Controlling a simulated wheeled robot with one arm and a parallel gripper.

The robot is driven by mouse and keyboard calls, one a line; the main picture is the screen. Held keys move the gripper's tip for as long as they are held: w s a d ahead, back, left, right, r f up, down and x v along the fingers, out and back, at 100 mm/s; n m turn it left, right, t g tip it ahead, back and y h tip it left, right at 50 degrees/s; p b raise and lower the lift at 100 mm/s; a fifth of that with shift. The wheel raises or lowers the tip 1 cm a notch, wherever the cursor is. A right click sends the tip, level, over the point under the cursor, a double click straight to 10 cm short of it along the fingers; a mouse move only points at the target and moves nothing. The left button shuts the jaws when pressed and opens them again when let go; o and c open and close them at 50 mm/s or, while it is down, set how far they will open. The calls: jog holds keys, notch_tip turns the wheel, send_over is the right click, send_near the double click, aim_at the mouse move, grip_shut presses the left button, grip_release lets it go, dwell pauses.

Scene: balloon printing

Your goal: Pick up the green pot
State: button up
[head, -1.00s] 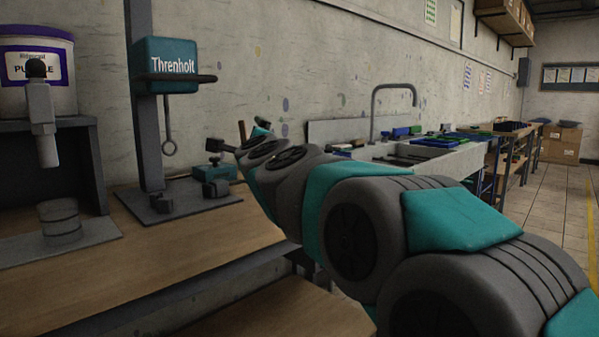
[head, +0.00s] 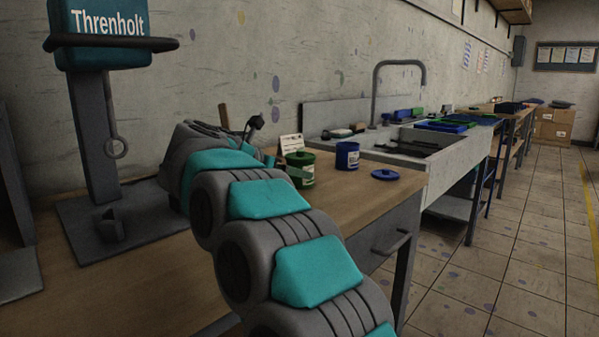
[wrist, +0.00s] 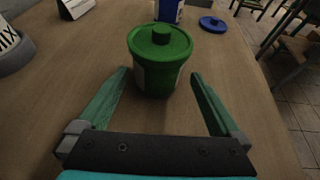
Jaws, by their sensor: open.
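The green pot (head: 301,169) stands upright on the wooden workbench, with its green lid on and a pale label on its side. It also shows in the wrist view (wrist: 159,60), just ahead of and partly between my fingertips. My gripper (wrist: 160,80) is open, with one green finger on each side of the pot and a gap visible on both sides. In the head view my arm reaches toward the pot from the left, and most of the gripper is hidden behind the arm.
A blue pot (head: 347,155) stands just beyond the green one, with a blue lid (head: 385,174) lying to its right. A white card (head: 292,143) stands behind. A sink (head: 430,150) adjoins the bench. A labelled grey container (wrist: 13,47) sits at left in the wrist view.

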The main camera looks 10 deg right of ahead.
jog(key=shift+p+x, duration=0.6)
jog(key=shift+x, duration=2.2)
jog(key=shift+a+f, duration=0.15)
jog(key=shift+f, duration=0.05)
jog(key=shift+c, duration=0.2)
jog(key=c, duration=1.2)
jog(key=shift+c, duration=0.3)
jog(key=shift+r, duration=0.2)
